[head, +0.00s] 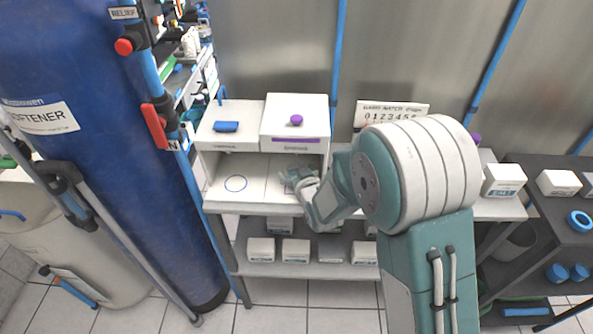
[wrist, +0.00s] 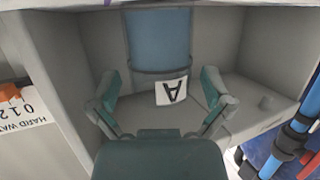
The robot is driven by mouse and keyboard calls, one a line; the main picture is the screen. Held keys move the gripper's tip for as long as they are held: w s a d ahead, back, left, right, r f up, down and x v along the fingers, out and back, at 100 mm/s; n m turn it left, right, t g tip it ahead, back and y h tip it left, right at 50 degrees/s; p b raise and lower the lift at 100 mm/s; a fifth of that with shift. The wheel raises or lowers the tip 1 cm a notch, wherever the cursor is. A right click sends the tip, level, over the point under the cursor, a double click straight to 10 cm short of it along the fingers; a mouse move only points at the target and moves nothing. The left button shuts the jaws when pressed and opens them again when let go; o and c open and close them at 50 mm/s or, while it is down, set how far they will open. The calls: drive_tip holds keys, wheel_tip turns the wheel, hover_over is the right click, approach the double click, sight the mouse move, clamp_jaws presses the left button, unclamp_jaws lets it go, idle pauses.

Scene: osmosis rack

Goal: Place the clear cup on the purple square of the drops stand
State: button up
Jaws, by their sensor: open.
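The drops stand (head: 243,167) is a white two-bay rack in the head view.
Side walls of the bay stand close around my gripper. A blue knob (head: 226,127) and a purple knob (head: 297,119) are on the stand's top. A blue tank (head: 90,130) and pipes stand left. White boxes (head: 295,250) line the lower shelf.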

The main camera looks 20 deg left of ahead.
drive_tip(key=shift+a+r, duration=0.1)
drive_tip(key=v, duration=1.2)
drive_tip(key=s+d+r+m+g+h, duration=0.1)
drive_tip(key=d+r+m+h, duration=0.15)
drive_tip(key=d+r, duration=0.4)
drive_tip(key=s+d+r+m+g+h, duration=0.1)
drive_tip(key=d+r+h, duration=0.25)
drive_tip(key=d, duration=0.65)
drive_tip(key=s+d+r+m+g+h, duration=0.1)
drive_tip(key=s+d, duration=0.3)
drive_tip(key=s, duration=0.4)
drive_tip(key=s+d+r+m+g+h, duration=0.1)
drive_tip(key=s+d+r+m+g, duration=0.1)
drive_tip(key=s, duration=0.6)
drive_tip(key=d+r+g, duration=0.1)
drive_tip(key=d+r, duration=0.1)
drive_tip(key=d, duration=0.1)
drive_tip(key=shift+d+r+m, duration=0.1)
drive_tip(key=shift+m, duration=0.15)
